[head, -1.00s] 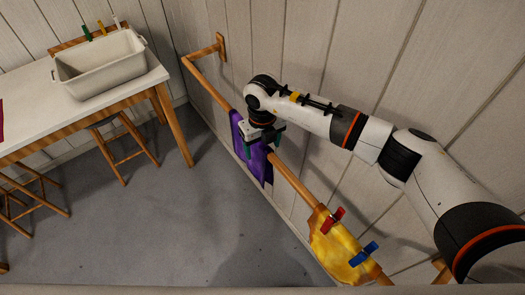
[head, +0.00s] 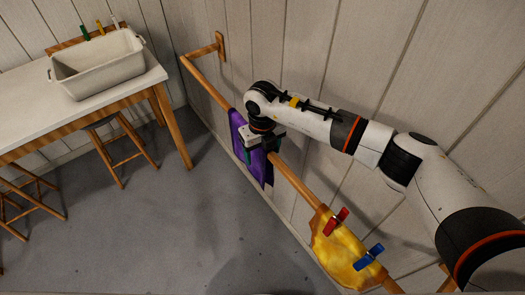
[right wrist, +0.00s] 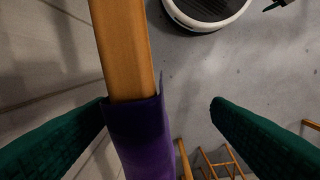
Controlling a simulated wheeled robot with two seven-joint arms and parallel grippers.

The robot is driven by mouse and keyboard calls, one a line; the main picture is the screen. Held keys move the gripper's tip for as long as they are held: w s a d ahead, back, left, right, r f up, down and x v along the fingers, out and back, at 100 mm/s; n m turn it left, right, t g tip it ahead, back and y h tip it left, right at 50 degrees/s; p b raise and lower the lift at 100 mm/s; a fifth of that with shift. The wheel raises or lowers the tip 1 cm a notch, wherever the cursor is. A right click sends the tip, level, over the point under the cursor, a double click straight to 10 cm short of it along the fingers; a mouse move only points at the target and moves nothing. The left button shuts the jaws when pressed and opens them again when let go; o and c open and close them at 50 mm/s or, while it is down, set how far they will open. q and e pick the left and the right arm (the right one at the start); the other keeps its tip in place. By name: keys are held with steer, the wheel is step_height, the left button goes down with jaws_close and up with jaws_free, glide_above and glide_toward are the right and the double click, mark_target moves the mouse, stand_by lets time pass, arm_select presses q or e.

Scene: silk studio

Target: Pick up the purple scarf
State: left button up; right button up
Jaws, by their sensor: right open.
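The purple scarf (head: 263,172) hangs over the wooden rail (head: 207,84) along the wall, partly hidden in the head view by my right gripper (head: 262,146). In the right wrist view, the scarf (right wrist: 138,136) is draped over the rail's near part. My right gripper is open, its two green fingers (right wrist: 158,102) on either side of the rail and scarf. The left finger is close beside the scarf or touching it; I cannot tell which. A gap shows between the scarf and the right finger. My left gripper is not in view.
A yellow scarf (head: 345,255) hangs farther along the rail, with a red clothespin (head: 336,221) and a blue clothespin (head: 368,257). A table (head: 30,119) with a white basin (head: 100,65) stands at left, stools (head: 107,152) below. The floor between is clear.

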steer(key=shift+c, duration=0.4)
steer(key=c, duration=1.3)
steer(key=shift+s, duration=0.1)
steer(key=shift+r, duration=0.3)
steer(key=r+p, duration=0.2)
steer(key=r, duration=0.1)
steer(key=r+p, duration=0.2)
steer(key=r, duration=0.2)
steer(key=r+p, duration=0.3)
steer(key=r, duration=0.1)
steer(key=shift+a+r, duration=0.2)
steer(key=shift+a, duration=0.1)
jaws_close()
step_height(320, 180, up, 9)
steer(key=p, duration=0.3)
steer(key=shift+d+p, duration=0.3)
steer(key=shift+p, duration=0.1)
